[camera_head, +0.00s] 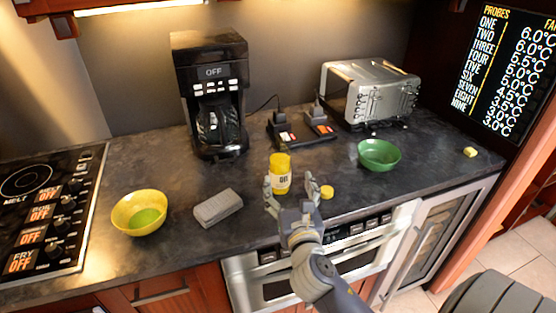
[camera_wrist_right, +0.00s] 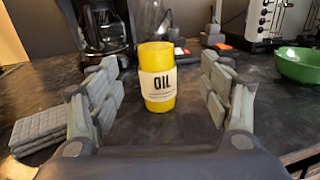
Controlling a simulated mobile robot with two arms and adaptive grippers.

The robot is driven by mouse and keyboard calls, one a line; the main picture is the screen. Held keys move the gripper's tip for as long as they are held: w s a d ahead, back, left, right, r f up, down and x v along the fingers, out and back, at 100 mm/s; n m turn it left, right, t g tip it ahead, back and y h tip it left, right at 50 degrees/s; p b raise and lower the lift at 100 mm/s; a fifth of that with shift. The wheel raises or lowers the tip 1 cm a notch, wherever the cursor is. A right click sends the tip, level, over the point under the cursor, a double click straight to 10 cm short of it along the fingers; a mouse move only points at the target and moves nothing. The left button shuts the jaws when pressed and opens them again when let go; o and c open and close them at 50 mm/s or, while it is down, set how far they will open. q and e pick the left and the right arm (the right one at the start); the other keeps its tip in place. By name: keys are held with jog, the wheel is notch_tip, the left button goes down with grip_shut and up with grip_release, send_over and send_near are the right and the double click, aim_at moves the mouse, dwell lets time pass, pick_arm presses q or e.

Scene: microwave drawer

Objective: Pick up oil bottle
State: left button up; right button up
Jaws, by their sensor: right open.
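The oil bottle (camera_head: 280,174) is a yellow bottle with a white label, standing upright on the dark counter. It also shows in the right wrist view (camera_wrist_right: 157,78), standing between the two fingers. My right gripper (camera_head: 293,192) is open, with a finger to each side of the bottle's position and clear gaps between fingers and bottle in the wrist view. The bottle stands a little beyond the fingertips in the head view. My left gripper is not in view.
A grey block (camera_head: 218,208) and a yellow bowl (camera_head: 139,212) stand left of the bottle. A green bowl (camera_head: 379,155) is to the right. A coffee maker (camera_head: 212,95), black devices (camera_head: 300,125) and a toaster oven (camera_head: 370,95) stand behind. A stovetop (camera_head: 45,210) is far left.

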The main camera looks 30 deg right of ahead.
aim_at(282, 168)
jog(key=x, duration=0.2)
jog(key=shift+w+d+r, duration=0.15)
jog(key=shift+w+r, duration=0.05)
jog(key=shift+w, duration=0.2)
jog(key=shift+p+x, duration=0.4)
jog(key=shift+x, duration=0.55)
jog(key=x, duration=0.3)
jog(key=p+x, duration=0.1)
jog(key=shift+w, duration=0.65)
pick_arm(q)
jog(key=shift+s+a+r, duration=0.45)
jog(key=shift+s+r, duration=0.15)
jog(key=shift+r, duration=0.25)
pick_arm(e)
jog(key=shift+c, duration=0.3)
jog(key=c, duration=1.3)
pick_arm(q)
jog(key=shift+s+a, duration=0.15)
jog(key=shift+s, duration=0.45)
